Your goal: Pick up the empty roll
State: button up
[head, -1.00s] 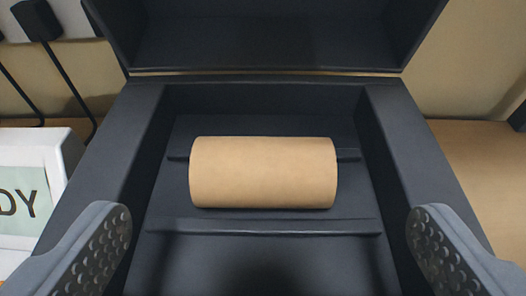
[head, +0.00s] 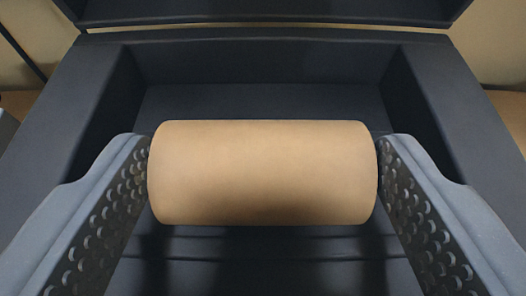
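The empty roll (head: 262,173) is a plain brown cardboard tube lying crosswise in the dark printer-like housing (head: 40,150), in the middle of the head view. My gripper (head: 264,160) has one grey, dimpled finger at each end of the roll. Both fingertips appear to press against the roll's ends, with no clear gap. The roll covers the bar that ran behind it. I cannot tell whether the roll still rests in the recess or is slightly raised.
The housing's side walls rise close outside both fingers. Its raised lid (head: 265,10) stands at the back. A dark ledge (head: 265,245) crosses the recess in front of the roll.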

jog(key=c, duration=0.4)
jog(key=shift+o, duration=0.2)
